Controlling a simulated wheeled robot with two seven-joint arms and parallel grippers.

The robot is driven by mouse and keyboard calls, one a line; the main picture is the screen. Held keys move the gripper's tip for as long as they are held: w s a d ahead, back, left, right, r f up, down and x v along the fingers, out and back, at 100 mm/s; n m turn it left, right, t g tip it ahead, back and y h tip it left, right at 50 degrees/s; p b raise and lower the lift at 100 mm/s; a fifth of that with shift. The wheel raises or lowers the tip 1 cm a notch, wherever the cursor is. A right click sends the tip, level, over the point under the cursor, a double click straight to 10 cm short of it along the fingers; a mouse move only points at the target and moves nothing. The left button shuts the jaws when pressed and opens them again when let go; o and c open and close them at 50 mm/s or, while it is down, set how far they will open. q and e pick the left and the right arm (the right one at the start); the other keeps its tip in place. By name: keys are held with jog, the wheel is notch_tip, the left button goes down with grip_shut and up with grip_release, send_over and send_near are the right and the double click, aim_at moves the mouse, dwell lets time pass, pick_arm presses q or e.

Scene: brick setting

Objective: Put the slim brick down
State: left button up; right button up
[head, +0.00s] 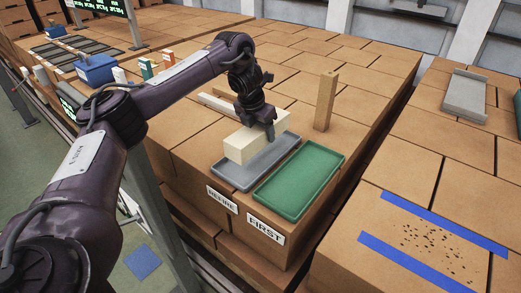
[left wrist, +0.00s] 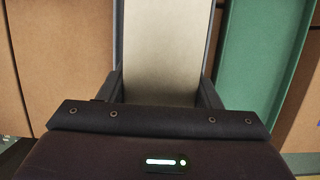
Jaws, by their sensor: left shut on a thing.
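The slim brick, a cream block (head: 250,146), is in my left gripper (head: 259,127), which is shut on it from above. In the left wrist view the pale brick (left wrist: 165,45) lies between the two dark fingers (left wrist: 163,88). The brick is upright on its long edge over the grey tray (head: 234,181), marked REFIRE. It is at or just above the tray floor; I cannot tell if it touches. The green tray (head: 300,180), marked FIRST, lies just right of the grey tray and is empty. My right gripper is not in view.
An upright tan post (head: 326,100) stands behind the green tray. A long pale bar (head: 217,104) lies behind my gripper. A blue bin (head: 96,69) and small coloured blocks stand at the far left. Blue tape strips (head: 440,222) mark the right-hand surface.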

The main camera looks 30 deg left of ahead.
aim_at(260, 154)
pick_arm(q)
jog(key=shift+f, duration=0.5)
jog(key=shift+s+f, duration=0.1)
jog(key=shift+f, duration=0.75)
notch_tip(260, 154, down, 2)
jog(key=shift+f+p, duration=0.25)
jog(key=shift+p, duration=0.1)
jog(key=o, duration=1.4)
jog(key=shift+o, duration=0.2)
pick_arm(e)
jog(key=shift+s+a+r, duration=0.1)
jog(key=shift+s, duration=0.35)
